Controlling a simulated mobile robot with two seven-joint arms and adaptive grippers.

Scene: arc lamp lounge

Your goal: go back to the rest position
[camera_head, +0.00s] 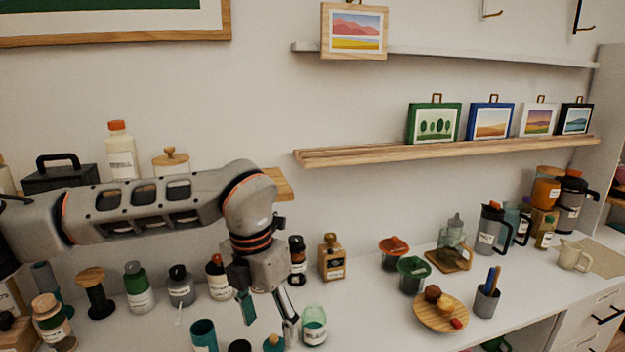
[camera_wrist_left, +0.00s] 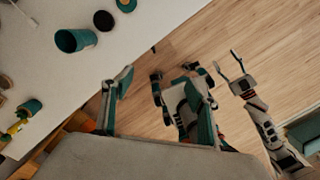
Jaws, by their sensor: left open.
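My left arm reaches in from the left in the head view. Its gripper (camera_head: 268,314) points down over the front of the white counter (camera_head: 375,325), with its fingers apart and nothing between them. In the left wrist view this gripper (camera_wrist_left: 158,95) is open and empty, with wooden floor behind it. My right gripper (camera_wrist_left: 228,60) shows there at the right, above the floor, with its fingers apart and empty. It is outside the head view.
A teal cup (camera_head: 203,335), a labelled jar (camera_head: 314,325) and several bottles stand close around the left gripper. A wooden plate with food (camera_head: 427,318) and a grey pen cup (camera_head: 486,301) stand further right. Shelves (camera_head: 450,151) with small pictures run along the wall.

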